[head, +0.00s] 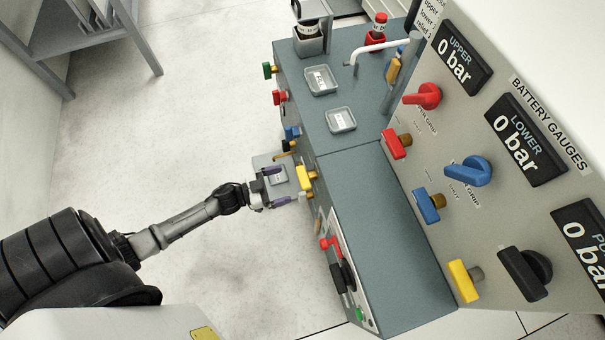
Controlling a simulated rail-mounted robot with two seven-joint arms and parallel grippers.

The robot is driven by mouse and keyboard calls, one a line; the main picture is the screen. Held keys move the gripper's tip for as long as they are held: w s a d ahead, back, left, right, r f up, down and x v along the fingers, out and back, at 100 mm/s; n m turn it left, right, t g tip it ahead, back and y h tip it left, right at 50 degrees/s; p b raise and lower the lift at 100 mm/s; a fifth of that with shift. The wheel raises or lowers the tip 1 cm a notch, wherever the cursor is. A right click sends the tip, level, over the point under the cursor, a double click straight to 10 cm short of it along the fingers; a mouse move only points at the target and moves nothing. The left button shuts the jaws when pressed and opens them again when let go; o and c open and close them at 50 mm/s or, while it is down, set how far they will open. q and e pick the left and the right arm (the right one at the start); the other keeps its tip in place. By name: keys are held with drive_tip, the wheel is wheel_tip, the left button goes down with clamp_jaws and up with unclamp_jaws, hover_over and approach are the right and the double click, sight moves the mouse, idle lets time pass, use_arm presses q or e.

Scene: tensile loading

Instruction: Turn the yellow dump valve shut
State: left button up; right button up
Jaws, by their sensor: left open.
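A yellow valve handle (304,179) with a brass stem sits on the front side of the grey-green bench. Another yellow handle (462,281) is low on the upright gauge panel, beside a black knob. No readable label shows which one is the dump valve. My left gripper (283,186) is open, with purple fingertips, just left of the bench-side yellow handle. Its fingers point towards that handle, and a small gap seems to remain; contact is not clear. Nothing shows between the fingers. My right gripper is out of view.
Green, red and blue handles (292,132) line the bench side beyond the gripper. A red lever (331,243) and black lever are nearer. The gauge panel (450,130) carries red and blue valves; its readable gauges show 0 bar. Open floor (160,130) lies left.

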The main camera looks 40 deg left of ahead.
sight(302, 177)
use_arm(q)
drive_tip(key=shift+b+x, duration=1.2)
drive_tip(key=shift+x, duration=2.55)
drive_tip(key=shift+c, duration=0.5)
drive_tip(key=c, duration=0.6)
drive_tip(key=shift+c, duration=0.2)
